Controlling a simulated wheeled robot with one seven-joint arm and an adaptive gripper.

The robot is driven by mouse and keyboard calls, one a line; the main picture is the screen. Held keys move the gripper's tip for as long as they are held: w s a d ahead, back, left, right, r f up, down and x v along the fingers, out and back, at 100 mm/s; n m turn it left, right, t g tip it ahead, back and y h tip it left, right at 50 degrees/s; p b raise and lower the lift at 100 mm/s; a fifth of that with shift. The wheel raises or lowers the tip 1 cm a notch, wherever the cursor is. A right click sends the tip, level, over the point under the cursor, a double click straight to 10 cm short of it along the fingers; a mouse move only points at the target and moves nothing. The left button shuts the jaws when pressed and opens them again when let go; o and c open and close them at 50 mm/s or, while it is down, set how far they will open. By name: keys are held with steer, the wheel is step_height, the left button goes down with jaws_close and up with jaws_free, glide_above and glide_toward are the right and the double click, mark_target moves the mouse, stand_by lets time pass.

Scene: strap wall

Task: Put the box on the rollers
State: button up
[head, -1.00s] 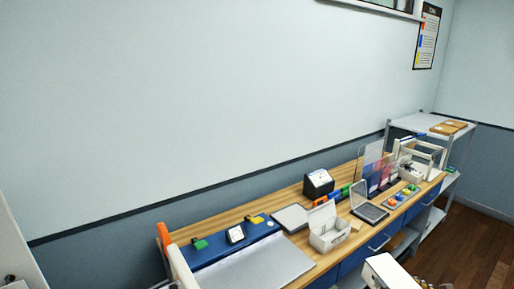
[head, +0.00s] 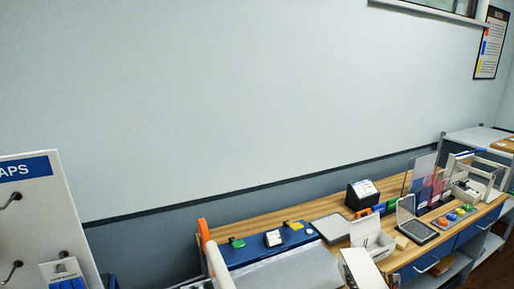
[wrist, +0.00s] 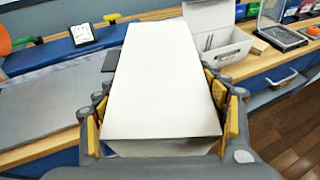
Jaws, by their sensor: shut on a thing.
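A long plain white box (wrist: 165,75) fills the middle of the wrist view. My gripper (wrist: 160,95) is shut on it, with yellow-padded fingers against its left and right sides. The box hides part of the bench behind it. In the head view the white box (head: 362,268) shows at the bottom edge, in front of the bench, tilted in the picture. I cannot make out any rollers clearly. A flat grey surface (wrist: 45,110) lies on the bench left of the box in the wrist view, beside a blue panel (wrist: 60,48). It also shows in the head view (head: 290,272).
An open white carton (head: 368,238) stands on the wooden bench behind the held box. A dark label device (head: 362,194), clear screen (head: 420,175) and dark tray (head: 416,231) stand farther along. An orange-tipped upright (head: 204,233) marks the bench's left end. A strap board (head: 40,215) stands at left.

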steer(key=w+a+n+y, duration=0.2)
steer(key=a, duration=0.9)
steer(key=w+a+n+y, duration=0.1)
steer(key=w+a+y, duration=0.1)
steer(key=a, duration=0.9)
steer(key=shift+w+n+b, duration=0.15)
steer(key=shift+n+b, duration=0.25)
steer(key=shift+b, duration=0.05)
